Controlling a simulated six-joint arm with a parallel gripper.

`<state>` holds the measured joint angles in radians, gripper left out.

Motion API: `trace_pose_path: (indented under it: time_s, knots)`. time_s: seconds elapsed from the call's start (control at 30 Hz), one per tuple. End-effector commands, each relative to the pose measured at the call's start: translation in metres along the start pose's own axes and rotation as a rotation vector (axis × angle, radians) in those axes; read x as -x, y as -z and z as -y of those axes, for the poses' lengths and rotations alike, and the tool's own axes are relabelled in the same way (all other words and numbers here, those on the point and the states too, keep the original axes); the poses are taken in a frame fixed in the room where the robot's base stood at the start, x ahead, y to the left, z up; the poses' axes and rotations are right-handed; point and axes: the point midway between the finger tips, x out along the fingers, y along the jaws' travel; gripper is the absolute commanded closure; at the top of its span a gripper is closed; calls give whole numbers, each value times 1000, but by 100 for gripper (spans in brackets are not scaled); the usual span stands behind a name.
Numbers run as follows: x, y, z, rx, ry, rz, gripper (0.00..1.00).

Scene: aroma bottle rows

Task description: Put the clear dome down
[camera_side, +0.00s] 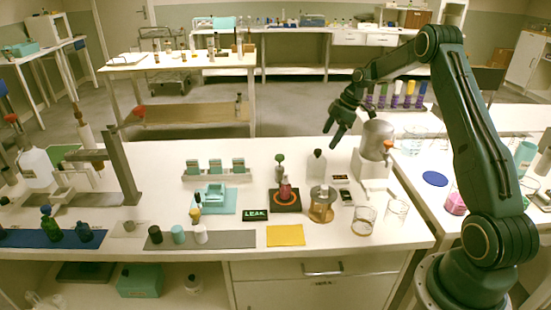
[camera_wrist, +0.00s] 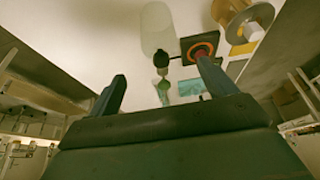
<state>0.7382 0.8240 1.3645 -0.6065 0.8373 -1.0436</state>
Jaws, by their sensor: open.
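A matching round, tan-based thing shows at the top right of the wrist view (camera_wrist: 236,14), partly cut off.
A yellow mat (camera_side: 286,235) lies in front, bare. A grey mat (camera_side: 238,239) has bare room on its right.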

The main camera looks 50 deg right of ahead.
Motion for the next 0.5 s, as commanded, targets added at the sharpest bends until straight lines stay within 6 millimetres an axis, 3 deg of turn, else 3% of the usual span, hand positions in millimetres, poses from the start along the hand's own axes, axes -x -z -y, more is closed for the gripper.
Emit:
trace_pose_path:
  time_s: [0.5]
  knots:
    - [7, 9, 4, -8, -6, 5, 16]
